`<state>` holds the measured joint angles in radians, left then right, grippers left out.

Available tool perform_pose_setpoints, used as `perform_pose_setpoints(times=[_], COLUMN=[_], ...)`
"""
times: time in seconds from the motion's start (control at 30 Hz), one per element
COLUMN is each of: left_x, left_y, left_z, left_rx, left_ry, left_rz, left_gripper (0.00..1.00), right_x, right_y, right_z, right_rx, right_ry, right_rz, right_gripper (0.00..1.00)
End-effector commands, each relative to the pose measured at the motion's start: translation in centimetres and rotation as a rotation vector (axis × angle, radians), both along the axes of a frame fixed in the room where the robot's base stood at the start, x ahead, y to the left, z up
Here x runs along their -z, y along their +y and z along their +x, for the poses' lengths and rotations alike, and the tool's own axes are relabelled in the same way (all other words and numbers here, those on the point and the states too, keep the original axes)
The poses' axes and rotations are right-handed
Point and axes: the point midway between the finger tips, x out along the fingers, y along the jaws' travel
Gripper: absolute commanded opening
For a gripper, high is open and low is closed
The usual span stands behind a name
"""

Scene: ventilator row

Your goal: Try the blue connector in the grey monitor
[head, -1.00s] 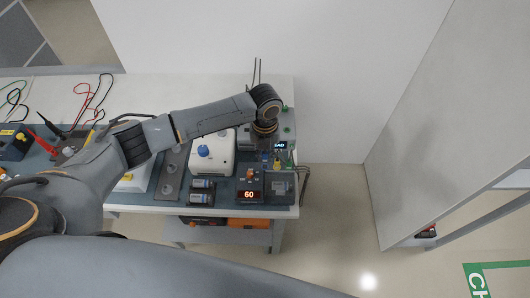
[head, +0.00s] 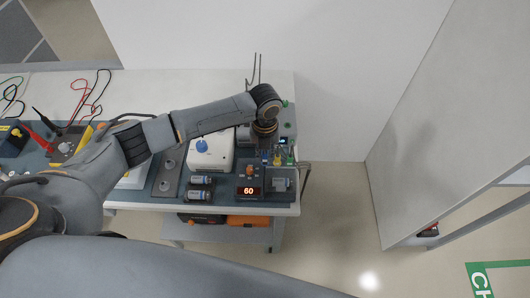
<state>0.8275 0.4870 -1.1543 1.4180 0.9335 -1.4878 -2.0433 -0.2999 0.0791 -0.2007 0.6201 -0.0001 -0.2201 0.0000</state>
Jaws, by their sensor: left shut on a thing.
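The grey monitor (head: 288,127) stands at the right end of the bench. A small lit display shows on its front, and my left wrist hides much of the rest. My left gripper (head: 264,147) points down at its front, shut on the blue connector (head: 265,156), of which only a small blue part shows below the fingers. I cannot tell whether the connector is seated in a socket. A yellow piece (head: 277,161) and a green piece (head: 290,160) stand just to its right. My right gripper is not in view.
In front are dark cylinders (head: 200,181), a box reading 60 (head: 248,191) and a grey box (head: 283,180). Red and black leads lie at left. The floor right of the bench is clear.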

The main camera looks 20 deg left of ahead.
Motion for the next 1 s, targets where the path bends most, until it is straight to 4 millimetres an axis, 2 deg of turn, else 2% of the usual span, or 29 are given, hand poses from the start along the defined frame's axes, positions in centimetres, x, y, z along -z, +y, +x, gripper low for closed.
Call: perform_pose_setpoints(times=[1.0], left_x=[1.8], left_y=[0.0], left_z=[0.0], left_rx=[0.0], left_ry=[0.0], left_rz=[0.0], left_gripper=[0.0], right_x=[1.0], right_y=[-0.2], right_z=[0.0], right_rx=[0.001], right_ry=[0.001], right_rz=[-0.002], right_gripper=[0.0])
